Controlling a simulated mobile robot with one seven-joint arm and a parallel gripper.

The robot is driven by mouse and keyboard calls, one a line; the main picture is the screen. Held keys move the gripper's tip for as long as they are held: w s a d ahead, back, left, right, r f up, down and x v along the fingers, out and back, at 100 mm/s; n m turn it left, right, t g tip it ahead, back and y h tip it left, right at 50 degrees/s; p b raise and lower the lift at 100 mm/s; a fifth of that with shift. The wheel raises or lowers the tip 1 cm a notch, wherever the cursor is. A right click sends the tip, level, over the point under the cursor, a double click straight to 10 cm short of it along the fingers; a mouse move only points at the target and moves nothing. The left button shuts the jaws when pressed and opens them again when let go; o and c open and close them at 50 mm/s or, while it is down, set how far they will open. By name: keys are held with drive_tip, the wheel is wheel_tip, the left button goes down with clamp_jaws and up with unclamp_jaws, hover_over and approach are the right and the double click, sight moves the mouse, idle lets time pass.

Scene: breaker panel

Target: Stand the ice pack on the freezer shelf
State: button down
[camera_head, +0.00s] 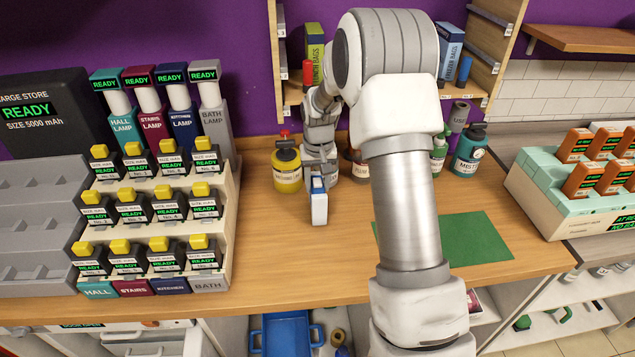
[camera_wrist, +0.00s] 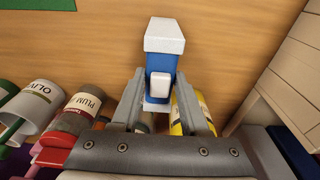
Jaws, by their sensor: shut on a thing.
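A blue block with a white end and a white patch, which I take to be the ice pack (camera_head: 320,207), is between the fingers of my gripper (camera_head: 318,182). In the wrist view the ice pack (camera_wrist: 165,42) sticks out past the fingertips, white end foremost. My gripper (camera_wrist: 158,92) is shut on it, one finger on each side. It is over the wooden counter, in front of the bottles; I cannot tell whether it touches the wood. I cannot make out a freezer shelf in either view.
A yellow bottle (camera_head: 287,170) stands close left of my gripper, with other bottles behind and to the right. A stepped rack (camera_head: 228,215) of black units stands left. A green mat (camera_head: 475,238) lies right. A blue tray (camera_head: 285,335) sits below the counter. Bare counter lies in front.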

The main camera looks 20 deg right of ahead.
drive_tip(key=shift+c, duration=2.1)
unclamp_jaws()
drive_tip(key=shift+f, duration=0.1)
